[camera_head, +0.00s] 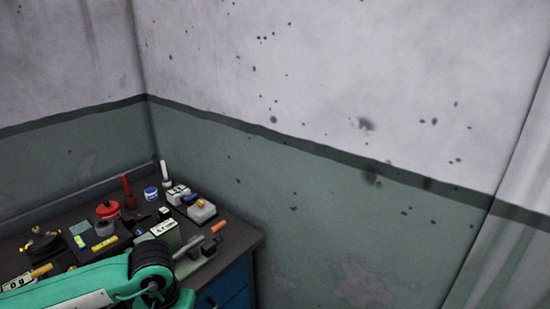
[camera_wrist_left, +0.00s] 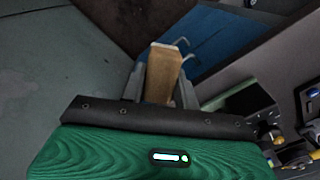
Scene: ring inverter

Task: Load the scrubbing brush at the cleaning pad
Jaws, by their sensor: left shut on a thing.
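In the left wrist view my left gripper (camera_wrist_left: 161,84) is shut on a tan wooden piece (camera_wrist_left: 163,66), likely the brush's handle. The piece sticks out beyond the fingers; no bristles show. The held piece is in front of a blue drawer front (camera_wrist_left: 222,46) and clear of the bench top. In the head view my green left arm crosses the lower left, and I cannot make out its fingertips there. A teal square (camera_head: 80,228) lies on the bench at the left; I cannot tell if it is the cleaning pad. My right gripper is in neither view.
The dark bench (camera_head: 238,238) stands in the wall corner, crowded with small items. Open space lies to the bench's right.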

